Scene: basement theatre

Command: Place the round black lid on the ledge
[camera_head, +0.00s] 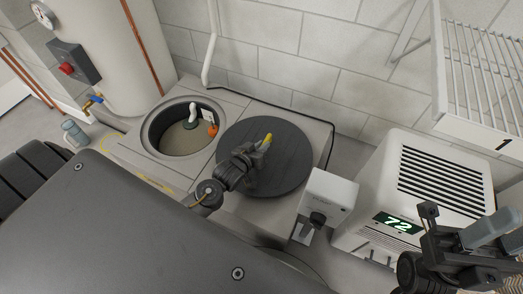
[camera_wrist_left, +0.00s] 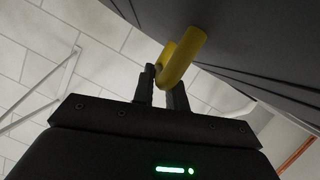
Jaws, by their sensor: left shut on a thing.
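The round black lid (camera_head: 292,160) lies over the right part of the pale ledge (camera_head: 235,112), beside a round open pit (camera_head: 165,140). My left gripper (camera_head: 262,147) is shut on the lid's yellow handle (camera_head: 267,138). In the left wrist view the handle (camera_wrist_left: 183,60) sits between the two fingertips (camera_wrist_left: 165,82), with the dark lid (camera_wrist_left: 255,40) above and to the right. I cannot tell whether the lid touches the ledge or hangs just above it. My right gripper (camera_head: 480,243) is at the lower right, away from the lid; its jaw state is unclear.
The pit holds a white pipe (camera_head: 193,113) and an orange part. A small white box (camera_head: 327,195) stands right of the lid. A white vented unit showing 72 (camera_head: 430,190) is farther right, below a wire shelf (camera_head: 480,65). A block wall (camera_head: 300,50) stands behind.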

